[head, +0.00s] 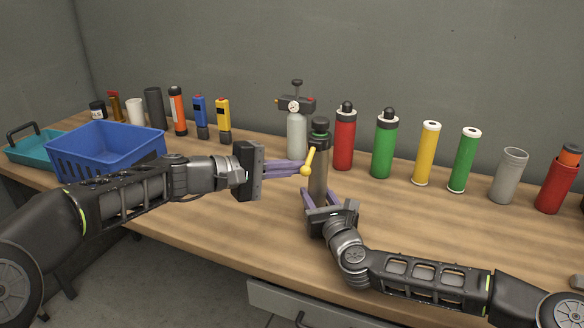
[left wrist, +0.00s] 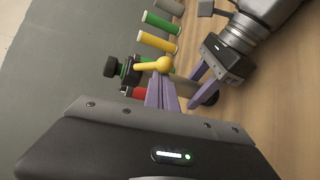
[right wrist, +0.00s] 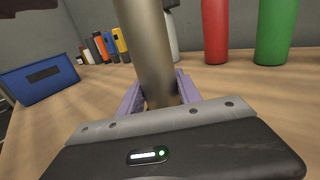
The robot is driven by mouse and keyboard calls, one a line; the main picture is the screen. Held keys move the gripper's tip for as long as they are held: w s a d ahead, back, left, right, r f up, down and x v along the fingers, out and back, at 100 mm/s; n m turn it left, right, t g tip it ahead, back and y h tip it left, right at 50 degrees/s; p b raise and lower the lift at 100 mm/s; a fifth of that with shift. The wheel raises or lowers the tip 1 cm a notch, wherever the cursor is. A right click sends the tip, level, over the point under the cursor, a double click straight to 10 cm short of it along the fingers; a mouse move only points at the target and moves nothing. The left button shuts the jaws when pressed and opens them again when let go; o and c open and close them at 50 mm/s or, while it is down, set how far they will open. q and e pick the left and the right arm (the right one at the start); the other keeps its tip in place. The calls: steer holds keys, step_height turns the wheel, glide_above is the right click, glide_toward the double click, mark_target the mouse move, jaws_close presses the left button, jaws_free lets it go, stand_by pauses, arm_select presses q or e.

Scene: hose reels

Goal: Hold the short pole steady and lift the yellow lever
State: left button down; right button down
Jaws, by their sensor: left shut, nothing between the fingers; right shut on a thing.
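The short pole (head: 318,180) is a grey-brown post standing upright on the bench, with a dark green and black top. The yellow lever (head: 309,160) is fixed near its top and ends in a round ball; it also shows in the left wrist view (left wrist: 150,66). My right gripper (head: 318,199) is shut around the lower pole, which rises between its fingers in the right wrist view (right wrist: 158,100). My left gripper (head: 300,167) is shut and empty, its fingertips at the lever's ball. I cannot tell whether they touch it.
A grey bottle with a gauge (head: 296,135) stands just behind the pole. Red (head: 344,145) and green (head: 384,150) cylinders stand to its right, with several more beyond. A blue basket (head: 105,150) is at the left. The bench front is clear.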

mark_target(311, 156)
arm_select(q)
steer(key=shift+s+r+n+g+y, duration=0.15)
steer(key=shift+r+n+g+y, duration=0.15)
steer(key=shift+g, duration=0.1)
steer(key=shift+s+a+r+n+g+y, duration=0.15)
steer(key=shift+r+n+g+y, duration=0.35)
steer(key=shift+r+g, duration=0.25)
steer(key=shift+s+r+n+g+y, duration=0.15)
steer(key=shift+r+n+g+y, duration=0.3)
steer(key=shift+r+g, duration=0.25)
steer(key=shift+r, duration=0.15)
steer(key=shift+r, duration=0.7)
steer(key=v, duration=1.2)
